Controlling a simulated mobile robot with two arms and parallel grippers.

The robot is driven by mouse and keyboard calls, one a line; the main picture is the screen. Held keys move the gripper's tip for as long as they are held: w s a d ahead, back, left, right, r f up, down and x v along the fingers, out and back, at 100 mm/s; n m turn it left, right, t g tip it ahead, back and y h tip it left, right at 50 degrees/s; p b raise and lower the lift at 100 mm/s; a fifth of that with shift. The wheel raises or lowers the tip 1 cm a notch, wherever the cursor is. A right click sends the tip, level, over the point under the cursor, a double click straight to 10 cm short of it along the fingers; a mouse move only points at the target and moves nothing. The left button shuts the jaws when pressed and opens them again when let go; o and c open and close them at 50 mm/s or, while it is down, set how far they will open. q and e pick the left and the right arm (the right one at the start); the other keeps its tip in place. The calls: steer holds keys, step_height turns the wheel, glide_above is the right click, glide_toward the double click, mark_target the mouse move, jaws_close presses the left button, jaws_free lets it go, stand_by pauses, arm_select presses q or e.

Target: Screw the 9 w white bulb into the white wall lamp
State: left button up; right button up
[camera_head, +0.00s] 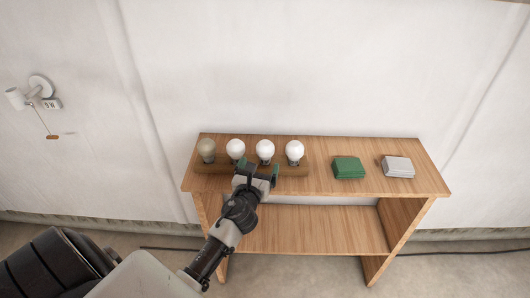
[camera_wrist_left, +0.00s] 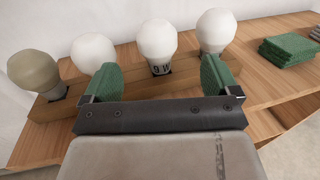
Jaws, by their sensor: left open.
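Several bulbs stand upright in a wooden holder (camera_head: 290,170) on a wooden shelf unit. The bulb marked 9 W (camera_wrist_left: 157,44) is white and sits between the two green fingers of my left gripper (camera_wrist_left: 160,82) in the left wrist view, a little beyond the fingertips. In the head view this 9 W bulb (camera_head: 265,149) is the third from the left. My left gripper (camera_head: 257,170) is open in front of it, with no clear contact. The white wall lamp (camera_head: 20,97) is on the wall at the far left, with a pull cord. My right gripper is not in view.
A greyish bulb (camera_head: 207,149) and white bulbs (camera_head: 236,149) (camera_head: 295,151) flank the 9 W bulb closely. A green stack (camera_head: 348,168) and a grey stack (camera_head: 397,167) lie on the right of the shelf top (camera_head: 425,182). The wall is close behind.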

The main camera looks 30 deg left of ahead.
mark_target(265, 147)
arm_select(q)
steer(key=x, duration=0.3)
steer(key=shift+w, duration=0.3)
steer(key=shift+a+x, duration=0.15)
steer(key=shift+x, duration=1.2)
steer(key=shift+a+x, duration=0.1)
steer(key=shift+x, duration=1.2)
steer(key=shift+s+r, duration=0.1)
steer(key=shift+s, duration=0.05)
steer(key=c, duration=1)
